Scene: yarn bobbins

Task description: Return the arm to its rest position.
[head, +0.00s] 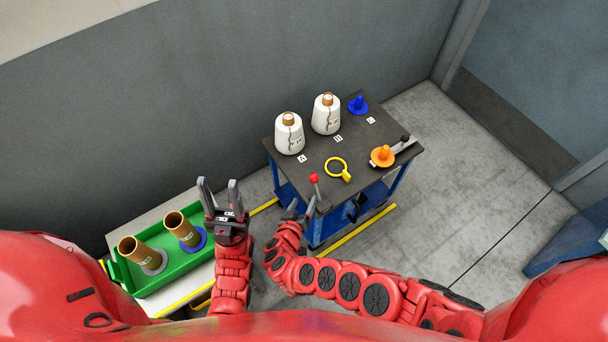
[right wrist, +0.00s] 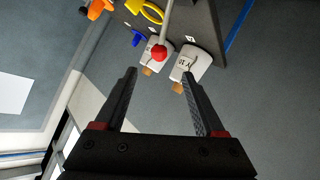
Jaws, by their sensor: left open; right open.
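My left gripper (head: 219,186) is open and empty, fingers pointing up, to the right of the green tray in the head view. My right gripper (head: 300,206) is at the near left edge of the dark table (head: 270,145), beside the red-tipped stick (head: 314,178). In the right wrist view its two fingers (right wrist: 158,86) are apart with nothing held between them. Beyond the fingers that view shows two white bobbins (right wrist: 193,62) and the red ball (right wrist: 159,53). In the head view both white bobbins (head: 289,137) (head: 326,117) stand upright on the table.
The table also holds a blue peg (head: 358,106), an orange piece (head: 382,156) and a yellow ring (head: 346,176). The green tray (head: 160,284) at lower left holds two brown tubes (head: 131,248) (head: 178,226). Grey floor is clear right of the table.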

